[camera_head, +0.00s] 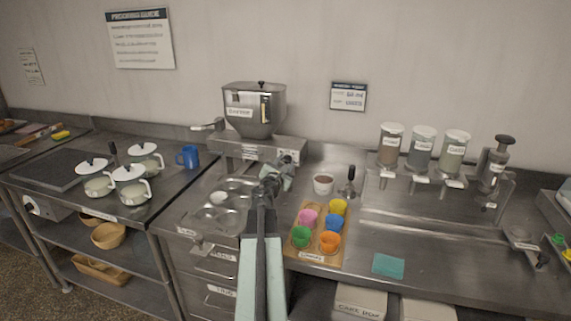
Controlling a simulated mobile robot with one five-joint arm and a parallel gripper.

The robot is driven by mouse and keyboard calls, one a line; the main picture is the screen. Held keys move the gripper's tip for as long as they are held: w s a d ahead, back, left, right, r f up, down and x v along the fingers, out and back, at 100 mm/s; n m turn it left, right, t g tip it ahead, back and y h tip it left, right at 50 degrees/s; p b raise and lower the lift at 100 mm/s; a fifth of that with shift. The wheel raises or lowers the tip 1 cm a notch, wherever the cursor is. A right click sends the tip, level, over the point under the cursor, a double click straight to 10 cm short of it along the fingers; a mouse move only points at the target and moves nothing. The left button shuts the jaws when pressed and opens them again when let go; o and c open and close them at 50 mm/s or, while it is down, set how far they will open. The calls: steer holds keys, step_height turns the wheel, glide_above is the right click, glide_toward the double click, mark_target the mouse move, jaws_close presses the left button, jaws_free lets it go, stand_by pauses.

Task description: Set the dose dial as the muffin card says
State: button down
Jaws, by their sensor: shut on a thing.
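The batter dispenser (255,112), a steel hopper with a label, stands on a steel base (240,149) against the back wall. My gripper (284,166) reaches up to the right part of the base's front, where it is shut on the dose dial. The jaws cover the dial, so its setting cannot be read. The muffin card (348,97), white with a dark heading, hangs on the wall right of the dispenser. Its small text is too blurred to read.
Canisters (422,147) stand at the back right. White lidded pots (131,186) stand left.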

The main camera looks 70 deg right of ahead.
steer(key=m, duration=0.5)
steer(key=shift+m, duration=0.3)
steer(key=m, duration=0.5)
steer(key=shift+m, duration=0.3)
steer(key=m, duration=1.1)
steer(key=shift+m, duration=0.3)
steer(key=c, duration=0.9)
jaws_free()
